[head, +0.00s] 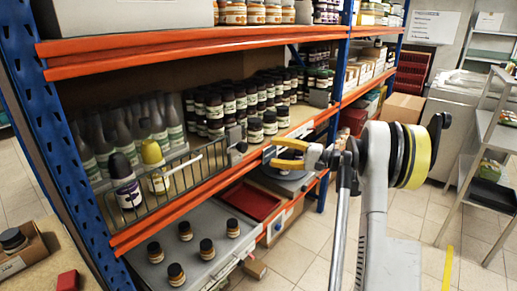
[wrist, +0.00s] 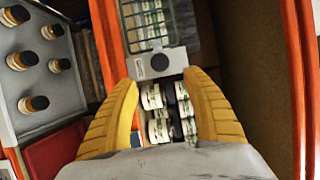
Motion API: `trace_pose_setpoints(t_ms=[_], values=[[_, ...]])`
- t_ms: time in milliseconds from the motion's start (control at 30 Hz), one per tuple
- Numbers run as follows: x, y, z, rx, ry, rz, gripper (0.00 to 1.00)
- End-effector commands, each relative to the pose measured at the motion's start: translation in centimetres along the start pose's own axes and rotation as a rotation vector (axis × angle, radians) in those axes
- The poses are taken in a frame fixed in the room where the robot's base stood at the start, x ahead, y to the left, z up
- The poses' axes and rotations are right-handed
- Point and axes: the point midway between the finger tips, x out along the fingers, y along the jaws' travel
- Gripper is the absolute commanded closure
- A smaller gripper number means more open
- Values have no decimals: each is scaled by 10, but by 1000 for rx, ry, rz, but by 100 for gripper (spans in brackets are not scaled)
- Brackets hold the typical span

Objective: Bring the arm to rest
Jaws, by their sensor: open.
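My gripper (head: 275,152) has two yellow fingers, spread apart and empty, at the front edge of the middle shelf (head: 210,188) in the head view. In the wrist view my gripper (wrist: 166,80) shows its fingers left and right with a clear gap. White-labelled jars (wrist: 158,112) show through that gap, beyond the fingers; I cannot tell how far. In the head view, rows of dark-lidded jars (head: 228,105) stand on that shelf, left of and behind the fingers. My arm reaches in from the lower right.
A wire-fronted bin (head: 180,180) holds bottles at the shelf's left. Below, a grey tray (head: 200,262) carries several amber jars, beside a red tray (head: 250,203). Blue rack uprights (head: 70,130) stand close by. A grey trolley (head: 484,140) is at the right; open tiled floor (head: 420,215) lies between.

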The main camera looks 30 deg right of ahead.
Motion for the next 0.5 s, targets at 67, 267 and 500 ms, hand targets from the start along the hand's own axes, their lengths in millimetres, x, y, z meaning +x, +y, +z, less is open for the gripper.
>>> trace_pose_setpoints(t_ms=[67, 267, 500], values=[[0, 0, 0, 0, 0, 0, 43], [7, -3, 5, -1, -3, 18, 43], [74, -24, 82, -42, -41, 267, 43]])
